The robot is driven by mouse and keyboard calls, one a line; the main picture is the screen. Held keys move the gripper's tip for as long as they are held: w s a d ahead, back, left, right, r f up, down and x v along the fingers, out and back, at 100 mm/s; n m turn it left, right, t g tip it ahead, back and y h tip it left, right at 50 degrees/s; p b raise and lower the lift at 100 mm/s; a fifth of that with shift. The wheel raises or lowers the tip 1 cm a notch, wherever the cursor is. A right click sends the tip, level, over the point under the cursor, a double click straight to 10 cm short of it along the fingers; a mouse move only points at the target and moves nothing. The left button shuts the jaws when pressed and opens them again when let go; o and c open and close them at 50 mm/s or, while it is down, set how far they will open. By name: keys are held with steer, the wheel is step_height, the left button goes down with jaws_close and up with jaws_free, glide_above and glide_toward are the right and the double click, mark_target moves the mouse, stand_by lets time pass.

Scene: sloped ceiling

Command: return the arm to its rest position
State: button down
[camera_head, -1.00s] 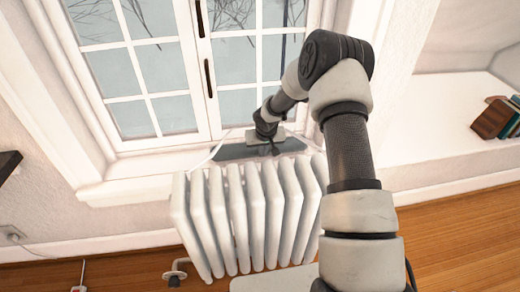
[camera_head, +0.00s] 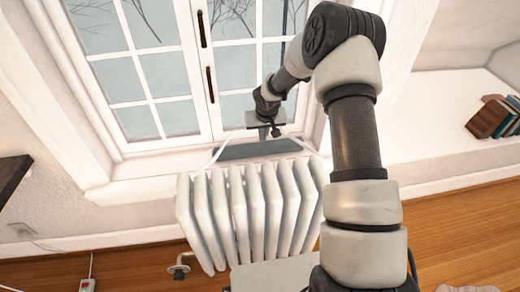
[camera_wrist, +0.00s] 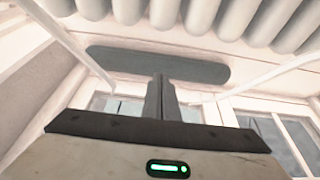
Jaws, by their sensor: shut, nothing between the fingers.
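My arm reaches across the head view towards the window. My gripper (camera_head: 270,134) is at the far end of it, in front of the window panes and above the sill. In the wrist view my gripper (camera_wrist: 160,80) shows its two dark fingers pressed together, with nothing between them. A flat dark grey slab (camera_head: 258,150) lies beyond the fingers at the sill. It also shows in the wrist view as a long rounded shape (camera_wrist: 150,64). The fingertips overlap its edge in that view; I cannot tell the gap.
A white radiator (camera_head: 245,215) stands below the sill, close under my arm. The window (camera_head: 150,85) is behind the gripper. The wooden floor (camera_head: 450,225) at the right looks mostly clear.

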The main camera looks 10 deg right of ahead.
stand_by(0.4)
steer(key=s+d+r+h, duration=0.1)
steer(key=s+r, duration=0.4)
steer(key=r, duration=0.4)
steer(key=s+d+r, duration=0.1)
steer(key=s+r, duration=0.4)
steer(key=r, duration=0.4)
steer(key=s+d+r+h, duration=0.1)
steer(key=s+r, duration=0.4)
steer(key=r, duration=0.5)
steer(key=s+a+r+t+y, duration=0.1)
steer(key=s+a+r, duration=0.15)
steer(key=s, duration=0.95)
steer(key=s+a+r+t+y, duration=0.1)
steer(key=s+r, duration=0.3)
steer(key=s, duration=0.7)
step_height(320, 180, up, 14)
steer(key=p, duration=1.3)
steer(key=shift+d+f+p, duration=0.25)
steer(key=shift+p, duration=0.1)
